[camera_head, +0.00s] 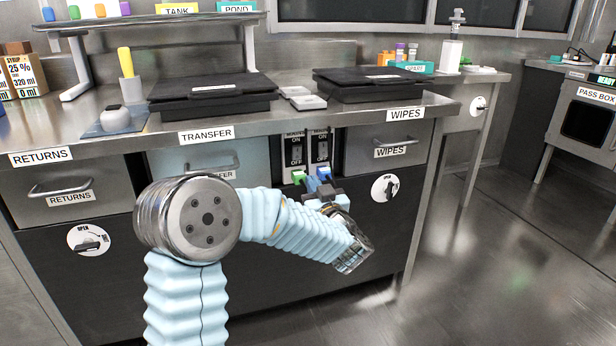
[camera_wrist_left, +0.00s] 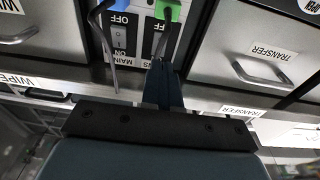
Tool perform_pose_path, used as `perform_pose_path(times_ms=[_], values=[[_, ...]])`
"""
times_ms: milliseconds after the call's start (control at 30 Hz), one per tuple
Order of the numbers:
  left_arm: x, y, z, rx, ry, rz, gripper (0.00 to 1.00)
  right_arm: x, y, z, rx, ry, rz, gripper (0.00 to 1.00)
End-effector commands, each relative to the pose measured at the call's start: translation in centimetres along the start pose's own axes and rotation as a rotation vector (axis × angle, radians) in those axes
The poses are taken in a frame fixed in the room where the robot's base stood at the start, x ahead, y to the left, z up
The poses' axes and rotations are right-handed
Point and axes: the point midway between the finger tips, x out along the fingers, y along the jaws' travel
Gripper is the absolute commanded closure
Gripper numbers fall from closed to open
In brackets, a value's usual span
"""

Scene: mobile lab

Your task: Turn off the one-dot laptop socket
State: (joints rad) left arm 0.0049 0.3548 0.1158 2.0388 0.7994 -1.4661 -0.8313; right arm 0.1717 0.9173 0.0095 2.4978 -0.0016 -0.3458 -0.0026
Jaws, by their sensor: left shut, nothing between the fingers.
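The socket panel lies between the TRANSFER and WIPES drawers. Its left socket (camera_head: 293,150) has a green plug (camera_head: 299,177), and its right socket (camera_head: 320,148) has a blue plug (camera_head: 324,173); both carry ON and OFF marks. The wrist view sees the panel upside down, with the green plug (camera_wrist_left: 168,11) right of a rocker switch (camera_wrist_left: 119,40) and the blue plug at the left. I cannot make out dot marks or switch positions. My left gripper (camera_wrist_left: 162,66) is shut and empty, in front of the panel, its fingers partly covering the green-plug socket; contact cannot be told.
The TRANSFER drawer (camera_head: 195,162) and WIPES drawer (camera_head: 390,140) flank the panel, with protruding handles. The bench top (camera_head: 290,118) overhangs it and bears two black cases. Dark cords run from the plugs. The floor (camera_head: 480,270) at the right is clear.

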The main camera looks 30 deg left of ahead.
Motion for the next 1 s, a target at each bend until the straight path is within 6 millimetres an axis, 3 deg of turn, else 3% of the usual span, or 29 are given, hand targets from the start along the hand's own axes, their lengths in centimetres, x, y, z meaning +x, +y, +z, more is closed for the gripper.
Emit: perform_pose_path(times_ms=[100, 300, 867, 1000], values=[[-1.9, 0.1, 0.0, 0.001, 0.000, 0.003, 1.00, 0.0, 0.0, 0.0, 0.000, 0.000, 0.000, 0.78], [-3.6, 0.0, 0.0, 0.000, 0.001, 0.000, 1.00, 0.0, 0.0, 0.0, 0.000, 0.000, 0.000, 0.78], [-3.8, 0.1, 0.1, 0.000, -0.001, 0.002, 1.00, 0.0, 0.0, 0.0, 0.000, 0.000, 0.000, 0.78], [-4.1, 1.8, 2.2, 0.009, -0.053, 0.092, 1.00, -0.9, -0.4, 0.0, 0.000, 0.000, 0.000, 0.78]])
